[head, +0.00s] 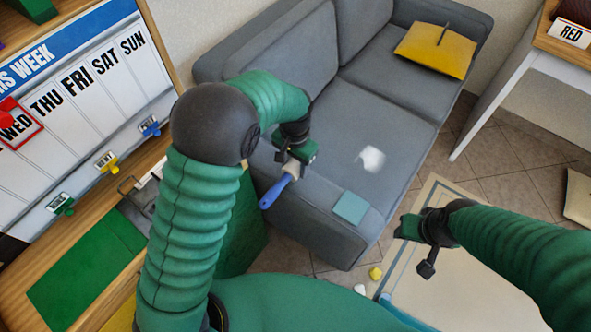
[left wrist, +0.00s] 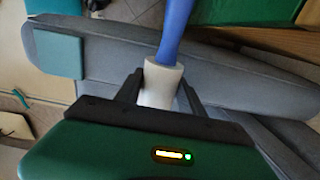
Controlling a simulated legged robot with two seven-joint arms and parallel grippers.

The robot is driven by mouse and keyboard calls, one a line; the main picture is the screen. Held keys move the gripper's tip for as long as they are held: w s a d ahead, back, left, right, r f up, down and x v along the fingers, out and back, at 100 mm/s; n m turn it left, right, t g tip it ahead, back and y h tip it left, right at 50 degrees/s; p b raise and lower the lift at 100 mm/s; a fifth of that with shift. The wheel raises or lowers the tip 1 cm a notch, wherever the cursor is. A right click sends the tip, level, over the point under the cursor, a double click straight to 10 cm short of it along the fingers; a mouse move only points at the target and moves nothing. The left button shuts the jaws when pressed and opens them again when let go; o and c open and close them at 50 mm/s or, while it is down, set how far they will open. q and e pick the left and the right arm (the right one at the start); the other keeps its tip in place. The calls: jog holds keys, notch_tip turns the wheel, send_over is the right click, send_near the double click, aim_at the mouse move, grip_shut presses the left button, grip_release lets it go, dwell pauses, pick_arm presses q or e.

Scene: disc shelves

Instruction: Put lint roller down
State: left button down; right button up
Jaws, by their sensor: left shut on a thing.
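The lint roller has a blue handle (head: 275,192) and a white roller. My left gripper (head: 291,168) is shut on it, over the grey sofa's near armrest, with the handle pointing down and left in the head view. In the left wrist view the white roller (left wrist: 160,84) sits between the two dark fingers, and the blue handle extends away from them. Whether the roller touches the armrest is unclear. A teal square (head: 350,207) lies on the armrest to the right. My right gripper (head: 418,245) is apart from these, over the floor; its fingers are unclear.
The grey sofa (head: 386,110) has a white patch (head: 371,159) on its seat and a yellow cushion (head: 437,50) at the far end. A weekday board (head: 75,100) stands left above a wooden surface. A white-legged table (head: 500,90) is at right.

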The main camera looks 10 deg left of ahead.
aim_at(292, 169)
pick_arm(q)
jog(key=f, duration=0.1)
jog(key=a+f+b, duration=0.1)
jog(key=f, duration=0.1)
jog(key=shift+w+a+f+b, duration=0.15)
jog(key=shift+w+f+b, duration=0.25)
jog(key=shift+d+r, duration=0.1)
jog(key=shift+d, duration=0.2)
jog(key=c, duration=0.9)
grip_release()
jog(key=shift+c, duration=0.2)
jog(key=shift+o, duration=1.2)
pick_arm(e)
jog(key=shift+a+f, duration=0.45)
jog(key=shift+f, duration=0.3)
